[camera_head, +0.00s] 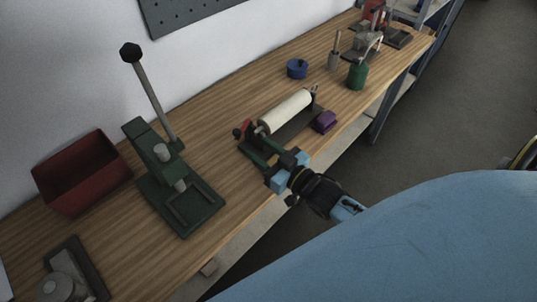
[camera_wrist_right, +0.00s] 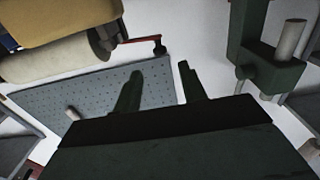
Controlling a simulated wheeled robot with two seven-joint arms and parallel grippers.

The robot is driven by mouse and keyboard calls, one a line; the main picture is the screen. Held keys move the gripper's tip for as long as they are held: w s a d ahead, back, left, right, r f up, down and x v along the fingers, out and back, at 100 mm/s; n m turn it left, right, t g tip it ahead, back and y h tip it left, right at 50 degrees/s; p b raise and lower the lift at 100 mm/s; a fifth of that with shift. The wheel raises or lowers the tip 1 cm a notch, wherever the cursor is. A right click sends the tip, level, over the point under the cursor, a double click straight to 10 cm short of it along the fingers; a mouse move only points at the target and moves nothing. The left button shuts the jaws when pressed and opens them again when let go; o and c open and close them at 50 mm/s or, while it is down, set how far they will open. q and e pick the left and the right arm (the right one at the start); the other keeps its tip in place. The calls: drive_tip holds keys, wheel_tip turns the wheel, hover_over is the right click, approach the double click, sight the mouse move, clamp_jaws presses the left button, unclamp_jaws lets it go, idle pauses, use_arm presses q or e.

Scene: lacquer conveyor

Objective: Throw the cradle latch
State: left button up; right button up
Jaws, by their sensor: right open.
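The cradle (camera_head: 292,133) stands on the bench and holds a pale roller (camera_head: 285,111) lying lengthwise. A red latch lever (camera_head: 246,129) with a dark knob is at its near-left end. In the right wrist view the red lever (camera_wrist_right: 140,40) shows at the roller's end, beyond my fingertips and above them in the picture. My right gripper (camera_head: 260,152) is at the cradle's near end, just in front of the latch. It is open, and in the right wrist view nothing shows between its fingers (camera_wrist_right: 156,75). My left gripper is out of view.
A green lever press (camera_head: 180,195) stands left of my right gripper, with a red bin (camera_head: 82,172) behind it. A purple block (camera_head: 324,122) sits beside the cradle. Bare wood lies between press and cradle.

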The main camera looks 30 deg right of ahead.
drive_tip(key=shift+v, duration=1)
